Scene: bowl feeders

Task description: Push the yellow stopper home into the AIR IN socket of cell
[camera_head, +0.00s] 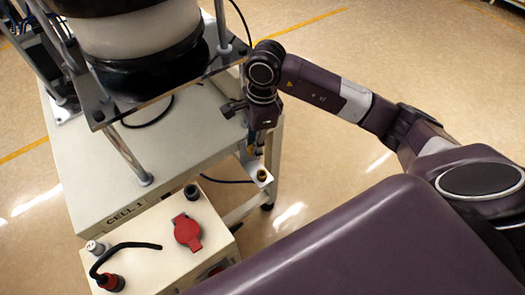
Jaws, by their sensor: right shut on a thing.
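My right gripper (255,143) points down beside the right edge of the cell table, just above a small metal bracket (254,166). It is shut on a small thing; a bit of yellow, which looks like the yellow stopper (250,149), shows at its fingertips. The stopper is mostly hidden by the fingers. A brass-coloured socket (262,176) sits on the near part of the bracket. I cannot read any AIR IN label, and I cannot tell whether the stopper touches a socket. My left gripper is not in view.
The white table (92,190) marked CELL 1 carries a bowl feeder (140,40) on a plate with metal posts. In front stands a beige box (155,240) with a red socket cover (187,232) and a red plug (110,283) on a black cable. Open floor lies right.

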